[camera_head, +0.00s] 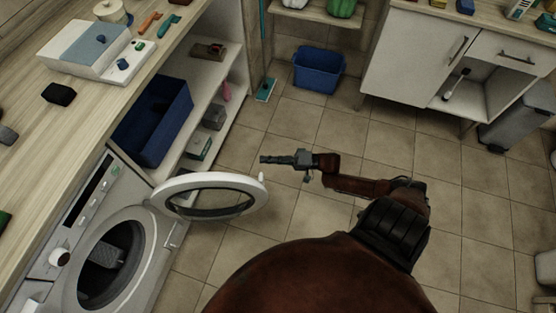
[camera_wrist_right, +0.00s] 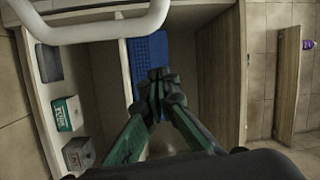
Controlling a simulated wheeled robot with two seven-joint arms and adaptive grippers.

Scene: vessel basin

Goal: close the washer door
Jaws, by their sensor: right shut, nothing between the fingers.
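The washer (camera_head: 80,255) stands at the lower left in the head view, under the wooden counter. Its round door (camera_head: 209,196), a white ring with a dark glass centre, is swung wide open to the right, and the drum opening (camera_head: 105,265) shows. My right gripper (camera_head: 264,159) is shut and empty, just above and beyond the door's far rim in the picture, apart from it as far as I can tell. In the right wrist view the shut fingers (camera_wrist_right: 158,76) point toward the shelves, and a white curved rim (camera_wrist_right: 95,30), likely the door, crosses the top left. My left gripper is not in view.
An open shelf unit beside the washer holds a blue bin (camera_head: 153,120) and small boxes (camera_head: 199,147). A blue basket (camera_head: 318,69) stands on the floor at the back. White cabinets (camera_head: 415,55) are at the right. The tiled floor between is clear.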

